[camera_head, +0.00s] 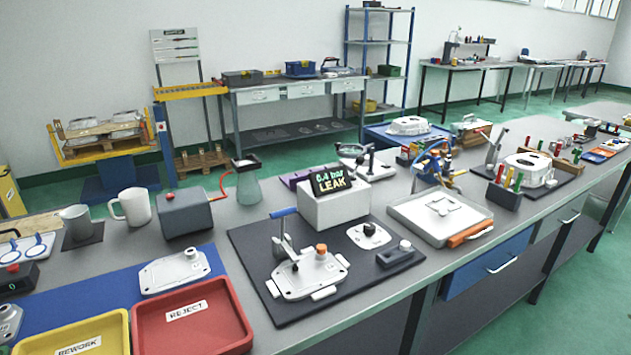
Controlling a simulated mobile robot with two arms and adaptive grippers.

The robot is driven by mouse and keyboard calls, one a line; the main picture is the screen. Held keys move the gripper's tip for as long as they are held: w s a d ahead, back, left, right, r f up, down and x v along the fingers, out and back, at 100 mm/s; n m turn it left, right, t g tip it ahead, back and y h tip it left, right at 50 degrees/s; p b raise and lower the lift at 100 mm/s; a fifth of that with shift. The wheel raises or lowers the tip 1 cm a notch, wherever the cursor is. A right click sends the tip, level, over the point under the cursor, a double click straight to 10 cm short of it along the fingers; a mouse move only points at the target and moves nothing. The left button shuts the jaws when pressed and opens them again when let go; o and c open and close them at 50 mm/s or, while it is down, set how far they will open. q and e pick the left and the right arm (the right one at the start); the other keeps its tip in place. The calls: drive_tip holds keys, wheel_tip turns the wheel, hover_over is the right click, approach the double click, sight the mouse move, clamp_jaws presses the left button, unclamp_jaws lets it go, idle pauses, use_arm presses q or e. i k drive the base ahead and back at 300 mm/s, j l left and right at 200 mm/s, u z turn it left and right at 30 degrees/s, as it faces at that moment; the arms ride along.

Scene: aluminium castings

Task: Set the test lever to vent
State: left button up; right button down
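A leak tester (333,208), a white box whose dark display reads "0.4 bar LEAK", stands at the back of a black mat (255,240). In front of it a light metal casting (309,274) with an orange plug sits in a fixture. A clamp (285,240) with a blue handle stands upright at its back left. To the right is a small white plate with a dark-centred knob (369,229), possibly the test lever; its setting is too small to read. A dark box with a white knob (405,245) lies beside it. Neither of my grippers is in view.
Red "REJECT" tray (240,326) and yellow "REWORK" tray (113,327) stand at the front left. Another casting (175,271) lies on the blue mat behind them. A grey tray with an orange handle (440,218) borders the mat on the right. A grey box and mugs stand behind left.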

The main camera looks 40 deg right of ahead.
sight(360, 159)
drive_tip(key=z, duration=1.4)
drive_tip(key=i+z, duration=0.25)
drive_tip(key=l+z, duration=0.1)
drive_tip(key=z, duration=0.2)
drive_tip(key=i+j, duration=0.05)
